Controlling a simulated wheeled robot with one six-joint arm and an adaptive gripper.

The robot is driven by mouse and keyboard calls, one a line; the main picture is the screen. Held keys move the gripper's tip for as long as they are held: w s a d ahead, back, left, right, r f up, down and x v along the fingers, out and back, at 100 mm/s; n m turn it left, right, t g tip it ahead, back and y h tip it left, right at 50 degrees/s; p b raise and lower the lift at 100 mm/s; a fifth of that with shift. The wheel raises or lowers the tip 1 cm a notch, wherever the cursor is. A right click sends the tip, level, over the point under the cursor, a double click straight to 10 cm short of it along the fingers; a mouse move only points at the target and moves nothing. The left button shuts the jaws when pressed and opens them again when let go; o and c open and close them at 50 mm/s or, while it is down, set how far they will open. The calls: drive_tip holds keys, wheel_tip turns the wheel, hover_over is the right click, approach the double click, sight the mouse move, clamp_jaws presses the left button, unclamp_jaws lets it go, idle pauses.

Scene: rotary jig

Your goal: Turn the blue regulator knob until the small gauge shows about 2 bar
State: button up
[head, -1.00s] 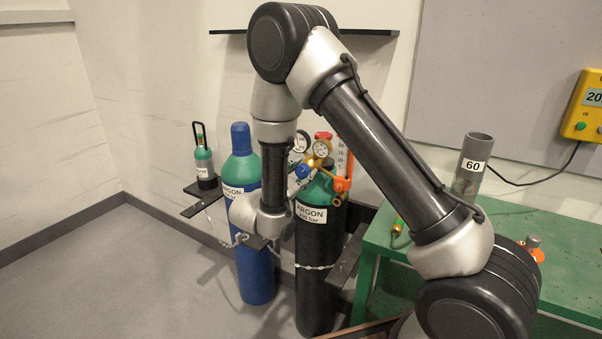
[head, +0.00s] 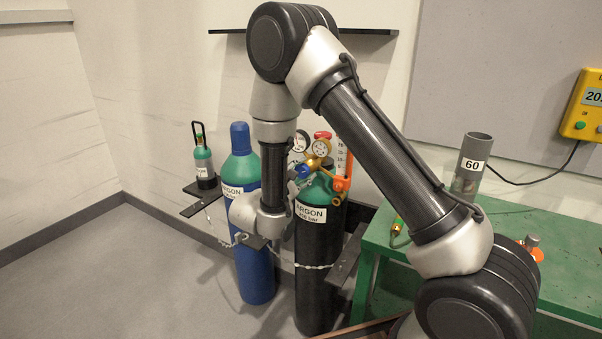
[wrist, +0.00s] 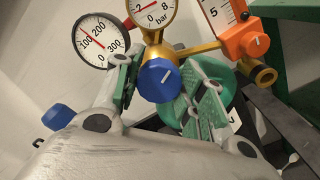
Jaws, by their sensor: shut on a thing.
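The blue regulator knob (wrist: 158,80), with a white line on its face, sits below the small gauge (wrist: 155,12) on the brass regulator. My gripper (wrist: 165,90) is shut on the knob, with its green-padded fingers on either side. The small gauge is marked in bar, with 0 and 8 visible, but its top is cut off and I cannot read its needle exactly. In the head view the small gauge (head: 321,147) shows small and unreadable. There the knob (head: 304,170) is partly hidden by my gripper (head: 297,182).
A larger gauge (wrist: 100,40) stands left of the small one, its red needle near 100. An orange valve block (wrist: 246,40) with a flow tube is at the right. A blue cylinder (head: 255,275) stands beside the black argon cylinder (head: 313,275). A green bench (head: 530,220) is at the right.

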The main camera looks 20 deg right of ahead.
drive_tip(key=o, duration=1)
drive_tip(key=v, duration=1.2)
